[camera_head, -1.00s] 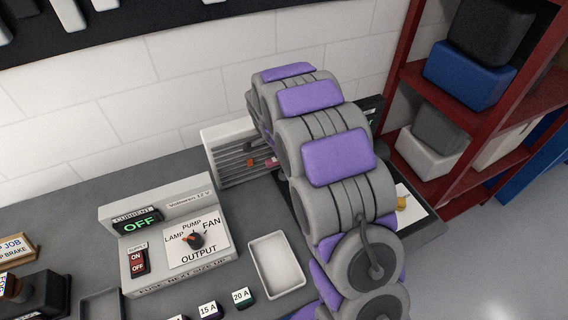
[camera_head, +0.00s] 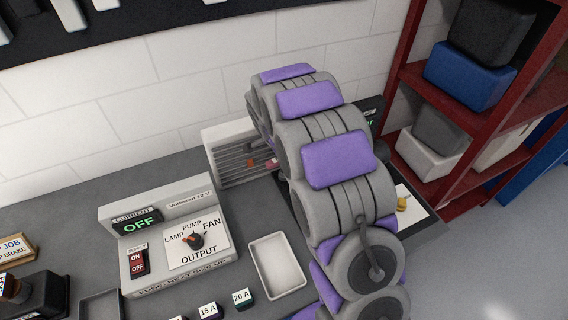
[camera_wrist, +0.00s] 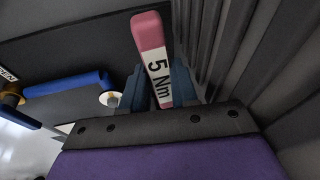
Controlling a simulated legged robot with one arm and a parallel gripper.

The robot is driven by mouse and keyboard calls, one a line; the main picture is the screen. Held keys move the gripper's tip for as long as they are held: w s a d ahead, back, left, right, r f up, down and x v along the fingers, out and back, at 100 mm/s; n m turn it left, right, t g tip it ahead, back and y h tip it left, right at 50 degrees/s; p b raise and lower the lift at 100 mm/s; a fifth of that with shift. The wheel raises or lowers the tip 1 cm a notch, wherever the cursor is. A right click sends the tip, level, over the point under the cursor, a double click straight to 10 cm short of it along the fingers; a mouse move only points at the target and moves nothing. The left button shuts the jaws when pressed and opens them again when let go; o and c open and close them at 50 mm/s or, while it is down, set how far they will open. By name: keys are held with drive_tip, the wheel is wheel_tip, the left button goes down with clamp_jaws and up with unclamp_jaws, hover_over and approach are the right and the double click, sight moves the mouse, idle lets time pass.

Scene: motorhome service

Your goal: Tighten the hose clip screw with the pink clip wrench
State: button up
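The pink clip wrench (camera_wrist: 150,35) shows in the wrist view, with a white "5 Nm" label on its shaft. It stands between the dark blue fingers of my gripper (camera_wrist: 158,90), which look shut on it. I cannot make out the hose clip screw. In the head view my own arm hides the gripper and most of the work spot.
A grey slotted rack (camera_head: 232,152) stands behind the arm. A control box (camera_head: 165,240) reading OFF and an empty white tray (camera_head: 277,264) are on the bench at left. A red shelf (camera_head: 470,120) with bins stands at right.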

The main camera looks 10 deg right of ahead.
clamp_jaws()
drive_tip(key=shift+f, duration=0.1)
drive_tip(key=shift+r+p, duration=0.45)
drive_tip(key=shift+p, duration=0.05)
wheel_tip(320, 180, up, 3)
drive_tip(key=shift+r, duration=0.2)
drive_tip(key=s+a+r+p, duration=0.1)
drive_tip(key=s+a, duration=0.7)
drive_tip(key=s, duration=0.5)
drive_tip(key=shift+s+a+r, duration=0.15)
drive_tip(key=shift+a, duration=0.25)
drive_tip(key=shift+o, duration=0.7)
unclamp_jaws()
clamp_jaws()
